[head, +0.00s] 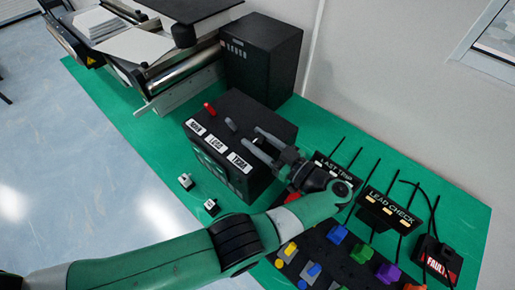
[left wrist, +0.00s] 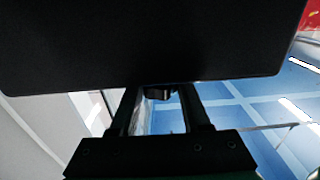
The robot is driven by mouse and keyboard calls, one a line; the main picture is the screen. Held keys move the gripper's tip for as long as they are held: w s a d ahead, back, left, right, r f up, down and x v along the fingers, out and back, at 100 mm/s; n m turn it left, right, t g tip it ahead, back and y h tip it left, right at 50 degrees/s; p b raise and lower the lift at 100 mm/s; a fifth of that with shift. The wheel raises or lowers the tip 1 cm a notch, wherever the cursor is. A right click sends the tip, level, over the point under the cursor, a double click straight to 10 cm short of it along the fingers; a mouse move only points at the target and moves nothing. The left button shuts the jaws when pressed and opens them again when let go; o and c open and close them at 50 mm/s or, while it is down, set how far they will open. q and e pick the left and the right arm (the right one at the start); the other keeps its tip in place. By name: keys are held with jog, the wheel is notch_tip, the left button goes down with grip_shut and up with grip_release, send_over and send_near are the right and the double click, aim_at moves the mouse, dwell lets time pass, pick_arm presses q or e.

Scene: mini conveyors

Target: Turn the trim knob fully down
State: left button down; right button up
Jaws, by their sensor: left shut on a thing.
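A black control box (head: 252,110) stands on the green table in the head view, with a red lever (head: 209,108) and a grey lever (head: 230,124) on its top. White labels run along its front top edge; the rightmost, seemingly TRIM (head: 239,163), is nearest my gripper. My left gripper (head: 256,138) reaches over the box's right end, shut on the trim knob, which its fingers mostly hide. In the left wrist view a small dark part of the trim knob (left wrist: 158,93) shows between the fingertips, below a black surface. The knob's setting cannot be told. My right gripper is not in view.
Label stands LAST TRIP (head: 331,171) and LEAD CHECK (head: 390,211) and a FAULT box (head: 437,262) stand to the right. Several coloured connectors lie at the front right. A conveyor (head: 180,80) and a black cabinet (head: 262,55) are behind. The table's left part is mostly clear.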

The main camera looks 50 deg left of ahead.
pick_arm(q)
jog(key=shift+r, duration=0.15)
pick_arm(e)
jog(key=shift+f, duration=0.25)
pick_arm(q)
jog(key=shift+c, duration=1.8)
grip_release()
jog(key=shift+a, duration=0.1)
